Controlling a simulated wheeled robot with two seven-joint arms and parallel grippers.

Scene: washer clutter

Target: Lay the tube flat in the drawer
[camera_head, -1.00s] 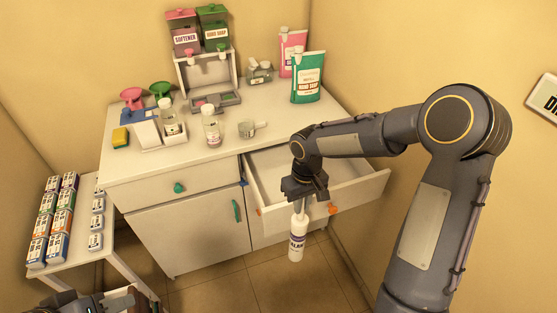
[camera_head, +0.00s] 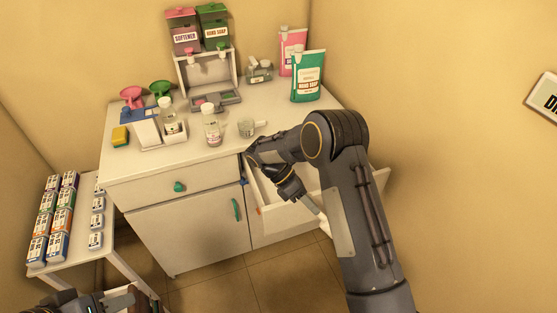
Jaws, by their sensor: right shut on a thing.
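The white tube (camera_head: 310,205) is held in my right gripper (camera_head: 299,196) at the open right-hand drawer (camera_head: 272,222). It is tilted, pointing down to the right, and its far end is hidden behind my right forearm. The gripper is shut on its near end. My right arm covers much of the drawer, so I cannot tell whether the tube touches the drawer floor. My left gripper (camera_head: 135,300) is at the bottom left edge, partly cut off, and its jaw state is unclear.
A side table (camera_head: 80,253) at left holds several boxes. The floor before the cabinet is clear.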

